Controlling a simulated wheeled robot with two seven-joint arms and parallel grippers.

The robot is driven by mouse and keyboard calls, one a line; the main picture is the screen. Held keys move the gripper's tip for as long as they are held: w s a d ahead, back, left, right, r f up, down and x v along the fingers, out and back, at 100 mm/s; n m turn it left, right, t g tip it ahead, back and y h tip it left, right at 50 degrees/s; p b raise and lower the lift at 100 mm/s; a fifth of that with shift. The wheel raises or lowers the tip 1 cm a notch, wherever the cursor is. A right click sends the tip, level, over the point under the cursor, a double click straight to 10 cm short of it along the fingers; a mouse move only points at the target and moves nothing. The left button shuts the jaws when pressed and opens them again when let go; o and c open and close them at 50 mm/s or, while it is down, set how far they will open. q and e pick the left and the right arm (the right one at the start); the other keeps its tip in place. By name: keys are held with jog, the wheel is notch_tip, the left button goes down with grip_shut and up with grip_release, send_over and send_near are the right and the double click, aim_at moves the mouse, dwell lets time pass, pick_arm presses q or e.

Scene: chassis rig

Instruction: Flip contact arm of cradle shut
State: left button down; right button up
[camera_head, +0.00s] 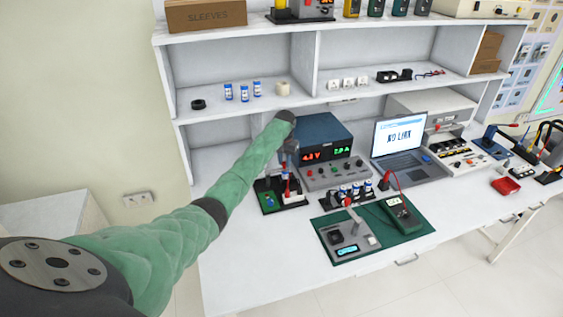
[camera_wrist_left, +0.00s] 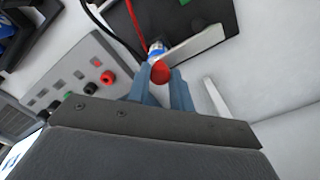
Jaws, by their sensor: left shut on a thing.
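The cradle (camera_head: 294,203) is a small black-based fixture at the left of the bench, beneath my left gripper (camera_head: 288,160). In the left wrist view its black base (camera_wrist_left: 208,14) carries a pale bar (camera_wrist_left: 198,42) and a blue-and-silver cell (camera_wrist_left: 157,47). A red knob (camera_wrist_left: 160,73), apparently on the contact arm, sits between the fingertips of my left gripper (camera_wrist_left: 160,84), which is shut on it. The gripper hides much of the arm, so its exact angle cannot be told. My right gripper is not in view.
A power supply (camera_head: 322,134) with a lit display and a control panel (camera_head: 335,173) stand close to the right of the cradle. A rack of cells (camera_head: 350,194), a green mat (camera_head: 408,233) and a laptop (camera_head: 400,150) lie further right. Shelves (camera_head: 240,112) rise behind.

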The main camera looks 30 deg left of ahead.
pick_arm(q)
jog(key=shift+w, duration=0.1)
jog(key=c, duration=1.2)
grip_release()
jog(key=shift+c, duration=0.2)
jog(key=shift+d, duration=0.1)
jog(key=shift+r, duration=0.15)
